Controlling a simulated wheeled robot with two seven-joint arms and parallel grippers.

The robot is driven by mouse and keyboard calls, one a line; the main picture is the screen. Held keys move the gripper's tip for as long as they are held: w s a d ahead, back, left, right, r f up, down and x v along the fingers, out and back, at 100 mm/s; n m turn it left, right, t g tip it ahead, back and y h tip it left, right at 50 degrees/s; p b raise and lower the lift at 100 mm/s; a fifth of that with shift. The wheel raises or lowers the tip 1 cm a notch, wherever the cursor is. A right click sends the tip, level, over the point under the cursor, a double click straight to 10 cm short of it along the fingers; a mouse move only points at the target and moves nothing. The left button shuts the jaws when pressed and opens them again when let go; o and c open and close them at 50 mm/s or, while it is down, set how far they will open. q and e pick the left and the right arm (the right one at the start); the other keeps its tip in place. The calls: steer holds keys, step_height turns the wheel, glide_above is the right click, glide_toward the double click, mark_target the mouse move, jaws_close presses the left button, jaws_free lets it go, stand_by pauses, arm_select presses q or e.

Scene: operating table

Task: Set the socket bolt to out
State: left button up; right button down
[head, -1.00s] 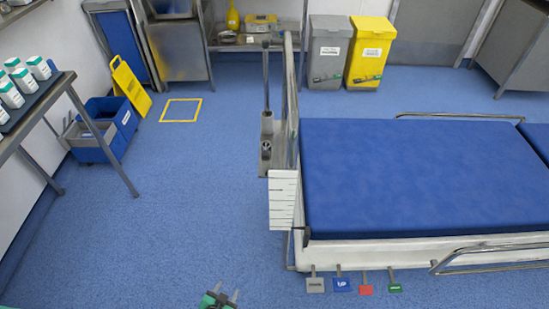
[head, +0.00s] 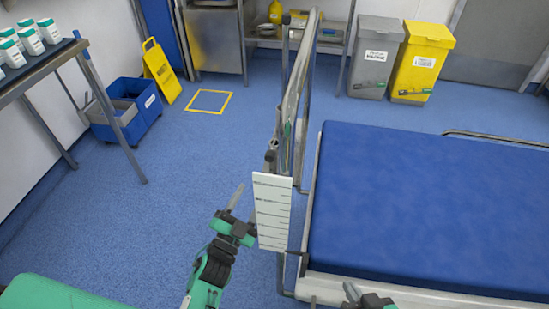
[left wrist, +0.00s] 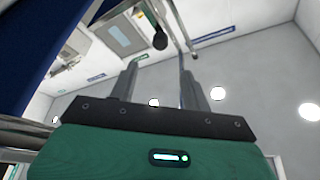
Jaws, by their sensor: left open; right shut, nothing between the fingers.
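A grey socket fitting (head: 271,152) shows at the bed's end rail, partly hidden behind a white marked plate (head: 271,210). I cannot make out its bolt or the bolt's setting. My left gripper (head: 237,197) is left of the plate, nearer than the fitting, with nothing seen in its jaws. In the left wrist view its two fingers (left wrist: 162,78) stand apart. A dark round-ended knob (left wrist: 159,40) shows beyond them; I cannot tell what it belongs to. My right gripper (head: 352,293) is shut at the bottom edge, by the bed's near end.
The bed with its blue mattress (head: 420,220) fills the right side. A metal end rail (head: 292,85) rises beside it. A shelf (head: 40,75) with white bottles and a blue bucket (head: 145,118) stand left. Floor between them and the bed is clear.

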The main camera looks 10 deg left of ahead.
mark_target(269, 160)
arm_select(q)
steer(key=x, duration=1.3)
steer(key=shift+w+d+f, duration=0.1)
steer(key=shift+w, duration=0.1)
